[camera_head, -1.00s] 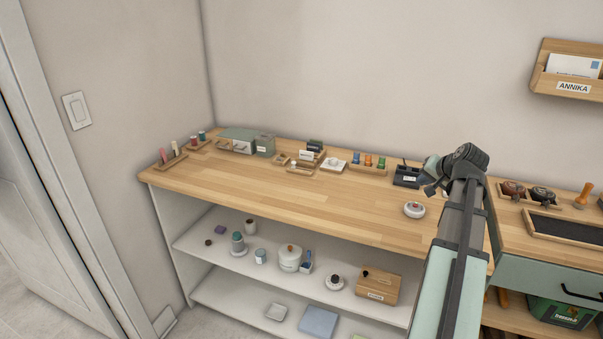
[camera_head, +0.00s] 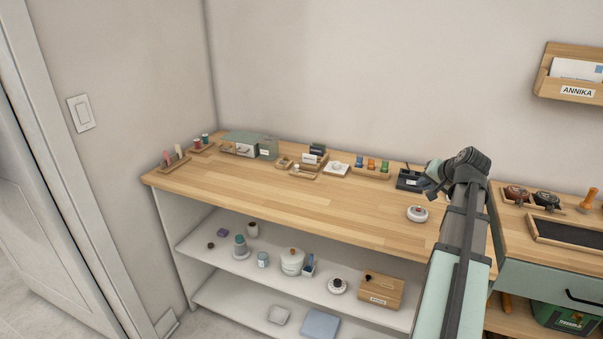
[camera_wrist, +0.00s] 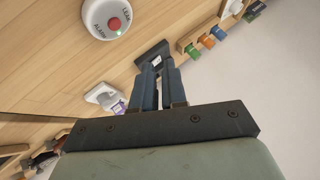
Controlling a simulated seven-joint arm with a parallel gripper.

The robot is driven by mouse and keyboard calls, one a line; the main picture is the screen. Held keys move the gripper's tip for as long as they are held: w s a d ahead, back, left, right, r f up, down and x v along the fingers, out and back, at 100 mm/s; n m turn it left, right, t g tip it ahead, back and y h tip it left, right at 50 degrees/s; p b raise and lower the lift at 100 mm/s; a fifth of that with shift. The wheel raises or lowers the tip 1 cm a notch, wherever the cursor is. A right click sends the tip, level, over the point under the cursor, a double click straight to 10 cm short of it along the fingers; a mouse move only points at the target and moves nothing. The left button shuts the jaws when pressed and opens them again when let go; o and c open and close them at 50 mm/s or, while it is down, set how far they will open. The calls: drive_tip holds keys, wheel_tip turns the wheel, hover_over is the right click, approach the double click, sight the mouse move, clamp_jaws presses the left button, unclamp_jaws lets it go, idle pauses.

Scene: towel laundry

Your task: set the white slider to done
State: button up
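I cannot make out for sure a white slider in either view. A small white block with a round part on top (camera_head: 337,168) stands at the back of the wooden worktop, but its details are too small to read. A white wall plate with a switch (camera_head: 81,113) is on the left wall. My gripper (camera_wrist: 157,70) points over the right part of the worktop, well away from both. Its two dark blue fingers look close together, with nothing clearly held between them. In the head view the fingers are mostly hidden by my wrist.
A round white leak alarm (camera_head: 417,213) with a red button lies near my arm; it also shows in the wrist view (camera_wrist: 107,17). A black tray (camera_head: 409,180) and a wooden rack with coloured items (camera_head: 371,172) stand behind. The worktop's middle (camera_head: 290,195) is clear.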

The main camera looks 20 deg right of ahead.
drive_tip(key=o, duration=0.6)
drive_tip(key=w+a+n+y, duration=0.1)
drive_tip(key=w+a+n, duration=0.1)
drive_tip(key=w+a, duration=0.7)
drive_tip(key=a, duration=0.2)
drive_tip(key=shift+w+a+r+y, duration=0.3)
drive_tip(key=shift+r+y, duration=0.05)
drive_tip(key=shift+y, duration=0.05)
drive_tip(key=w+a+r+n+g+y, duration=0.1)
drive_tip(key=w+a+r+n, duration=0.1)
drive_tip(key=w+a, duration=0.65)
drive_tip(key=w+a+r+n+y, duration=0.1)
drive_tip(key=w+a+r+n, duration=0.1)
drive_tip(key=w+a, duration=0.7)
drive_tip(key=r+n+g+h, duration=0.1)
drive_tip(key=n+g+h, duration=0.1)
drive_tip(key=n, duration=0.1)
hover_over(298, 171)
drive_tip(key=s+a, duration=0.2)
drive_tip(key=s, duration=0.2)
drive_tip(key=shift+n+g, duration=0.8)
drive_tip(key=shift+n, duration=0.1)
drive_tip(key=x, duration=0.4)
drive_tip(key=d+x, duration=0.1)
drive_tip(key=x, duration=0.4)
drive_tip(key=s+d+x, duration=0.1)
drive_tip(key=x, duration=0.3)
drive_tip(key=shift+d+f, duration=0.1)
drive_tip(key=shift+f, duration=0.55)
clamp_jaws()
